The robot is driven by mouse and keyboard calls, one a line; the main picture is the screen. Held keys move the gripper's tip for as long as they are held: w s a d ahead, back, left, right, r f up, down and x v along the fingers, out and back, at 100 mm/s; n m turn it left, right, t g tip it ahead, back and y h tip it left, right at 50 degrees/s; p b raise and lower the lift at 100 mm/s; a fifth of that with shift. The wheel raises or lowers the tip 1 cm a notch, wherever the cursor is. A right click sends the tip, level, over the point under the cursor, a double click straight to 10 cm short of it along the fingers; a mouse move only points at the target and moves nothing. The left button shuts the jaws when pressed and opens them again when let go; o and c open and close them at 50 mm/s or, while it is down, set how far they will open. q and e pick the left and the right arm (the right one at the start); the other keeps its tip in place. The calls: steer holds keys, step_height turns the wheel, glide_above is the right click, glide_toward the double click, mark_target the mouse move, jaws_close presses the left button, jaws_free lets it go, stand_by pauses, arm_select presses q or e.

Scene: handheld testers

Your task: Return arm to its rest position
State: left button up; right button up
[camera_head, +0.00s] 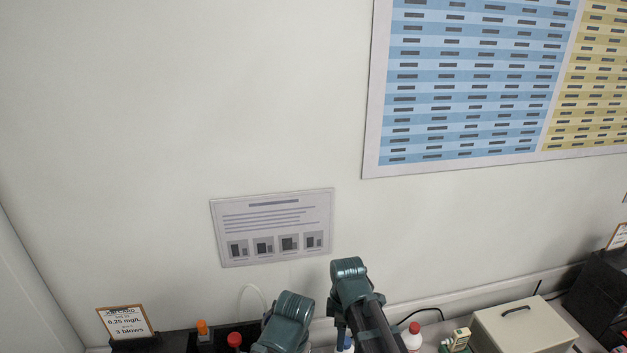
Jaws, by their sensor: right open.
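Two dark teal arm parts of mine rise from the bottom edge in the head view, one left of the other. The right-hand one has a rounded housing and a black link running down. My right gripper is open; its fingertips are hard to make out at the lower edge. I see nothing held there. My left gripper is not in view.
A sign card (127,323) stands at lower left. A red-capped bottle (413,338), small carton (460,340), beige case (525,325) and black box (601,292) stand at lower right. A notice (275,228) and a chart (470,80) hang on the bare wall.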

steer(key=s+d+m, duration=0.5)
steer(key=d+m, duration=0.5)
steer(key=m, duration=0.7)
steer(key=s+a+f+n+b, duration=0.2)
steer(key=s+a+f+b, duration=0.1)
steer(key=a+f+b, duration=0.1)
steer(key=s+a+f+n+h+b, duration=0.1)
steer(key=s+a+f+n+b, duration=0.1)
steer(key=a, duration=0.5)
step_height(320, 180, down, 2)
steer(key=shift+s+f+b, duration=0.1)
steer(key=shift+s+b, duration=0.4)
steer(key=shift+b, duration=0.65)
steer(key=shift+a, duration=0.1)
